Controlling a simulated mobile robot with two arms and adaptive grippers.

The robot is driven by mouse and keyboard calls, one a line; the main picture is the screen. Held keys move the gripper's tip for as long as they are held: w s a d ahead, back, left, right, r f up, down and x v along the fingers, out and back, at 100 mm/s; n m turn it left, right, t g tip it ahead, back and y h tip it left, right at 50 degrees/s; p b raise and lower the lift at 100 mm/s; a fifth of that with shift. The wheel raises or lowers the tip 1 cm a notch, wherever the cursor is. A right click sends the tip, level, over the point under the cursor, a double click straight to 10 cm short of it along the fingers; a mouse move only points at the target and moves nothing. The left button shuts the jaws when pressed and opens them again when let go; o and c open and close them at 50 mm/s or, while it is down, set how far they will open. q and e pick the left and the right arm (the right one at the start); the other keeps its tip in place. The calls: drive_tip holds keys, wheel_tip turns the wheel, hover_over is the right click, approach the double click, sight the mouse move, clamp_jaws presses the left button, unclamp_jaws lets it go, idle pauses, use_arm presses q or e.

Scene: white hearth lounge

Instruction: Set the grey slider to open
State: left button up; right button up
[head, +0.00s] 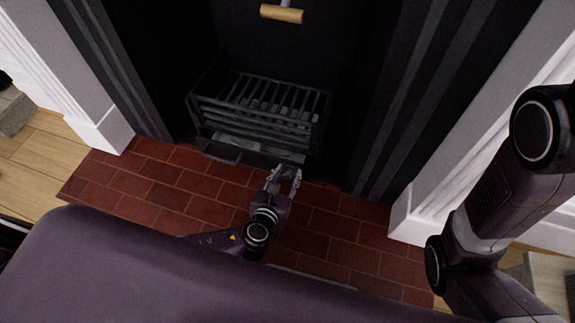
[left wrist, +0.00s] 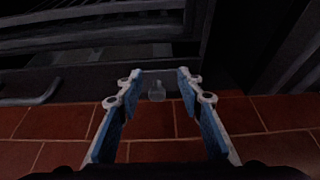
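The grey slider (left wrist: 157,91) shows in the left wrist view as a small grey knob at the foot of the dark fireplace front, just above the red bricks. It lies between the fingers of my left gripper (left wrist: 160,79), with a gap on each side. The left gripper (head: 286,172) is open, low in front of the grate in the head view. I cannot make out the slider there. My right arm crosses the right side of the head view, but its gripper is out of frame.
A black fire grate (head: 262,122) stands in the fireplace behind the left gripper. A wooden handle (head: 282,14) hangs above it. A dark curved handle (left wrist: 38,97) is left of the slider. White surround posts (head: 105,128) flank the red brick hearth (head: 335,225), which is clear.

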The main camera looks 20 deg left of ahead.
use_arm(q)
wheel_tip(320, 180, up, 7)
idle(0.3)
idle(0.5)
